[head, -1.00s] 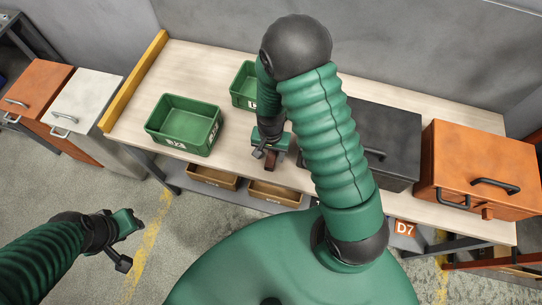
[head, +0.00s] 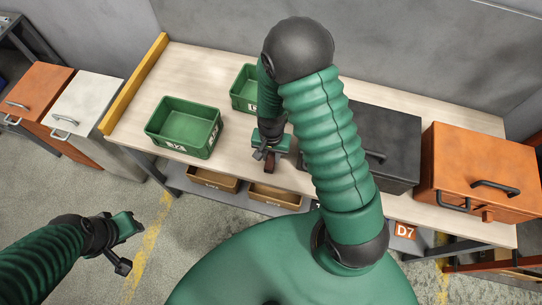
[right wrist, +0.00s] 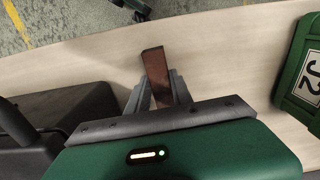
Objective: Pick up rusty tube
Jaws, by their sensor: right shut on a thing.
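The rusty tube (head: 269,165) is a short reddish-brown piece at the front part of the wooden bench top. In the right wrist view the tube (right wrist: 155,66) sits between the two grey fingers, its far end sticking out beyond them. My right gripper (right wrist: 160,88) is shut on it. In the head view this gripper (head: 267,156) hangs over the bench near its front edge. I cannot tell whether the tube touches the bench. My left gripper (head: 134,222) is over the floor at the lower left, away from the bench; its fingers are unclear.
A green bin (head: 184,127) stands left of my right gripper, and another green bin (head: 243,88) stands behind it, partly hidden. A black box (head: 388,140) and an orange box (head: 478,165) stand at the right. Brown trays (head: 275,197) sit below the bench front.

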